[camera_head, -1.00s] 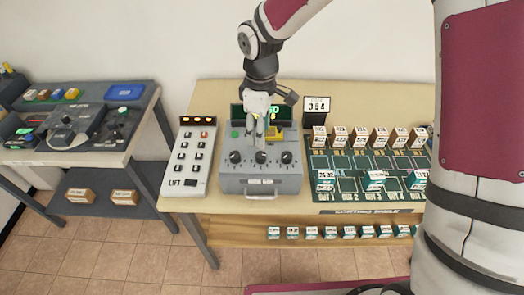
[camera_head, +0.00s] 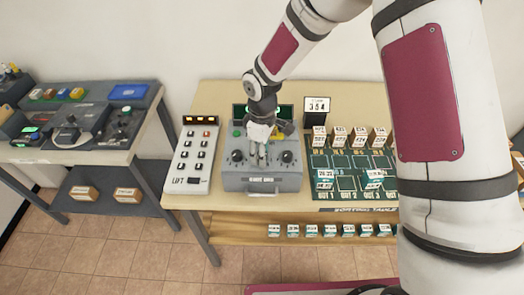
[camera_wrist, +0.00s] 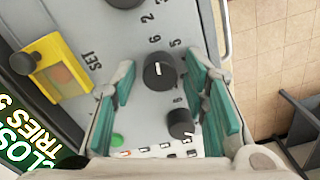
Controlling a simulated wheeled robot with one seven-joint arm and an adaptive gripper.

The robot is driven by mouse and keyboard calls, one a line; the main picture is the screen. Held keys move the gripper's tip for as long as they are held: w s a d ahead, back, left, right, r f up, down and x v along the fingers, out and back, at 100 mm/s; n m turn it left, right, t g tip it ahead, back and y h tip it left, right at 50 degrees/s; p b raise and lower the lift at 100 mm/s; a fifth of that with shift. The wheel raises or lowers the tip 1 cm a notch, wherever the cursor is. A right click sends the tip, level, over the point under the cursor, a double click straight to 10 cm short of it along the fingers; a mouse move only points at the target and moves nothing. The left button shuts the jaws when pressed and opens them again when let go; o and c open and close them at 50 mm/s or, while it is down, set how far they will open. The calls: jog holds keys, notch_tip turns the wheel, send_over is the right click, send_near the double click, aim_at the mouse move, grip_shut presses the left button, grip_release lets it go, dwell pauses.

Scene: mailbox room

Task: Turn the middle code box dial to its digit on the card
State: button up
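The grey code box (camera_head: 262,183) stands on the table with a row of dark dials on its sloped face. In the head view the left dial (camera_head: 237,156) and right dial (camera_head: 287,156) show; my gripper (camera_head: 259,157) hides the middle one. In the wrist view the middle dial (camera_wrist: 159,71) sits between the two teal-padded fingers of my open gripper (camera_wrist: 160,72), with gaps visible on both sides. Other dials lie above (camera_wrist: 125,3) and below (camera_wrist: 180,123). The card (camera_head: 317,104) behind the box seems to read 354; its middle digit is unclear.
A yellow switch with a black knob (camera_wrist: 38,55) is beside a SET label on the box. A LIFT keypad panel (camera_head: 194,158) stands left of the box. A green sorting board (camera_head: 346,165) with small boxes is on the right.

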grip_shut()
jog(key=m, duration=0.3)
jog(key=shift+m, duration=2.3)
jog(key=shift+o, duration=2.1)
grip_release()
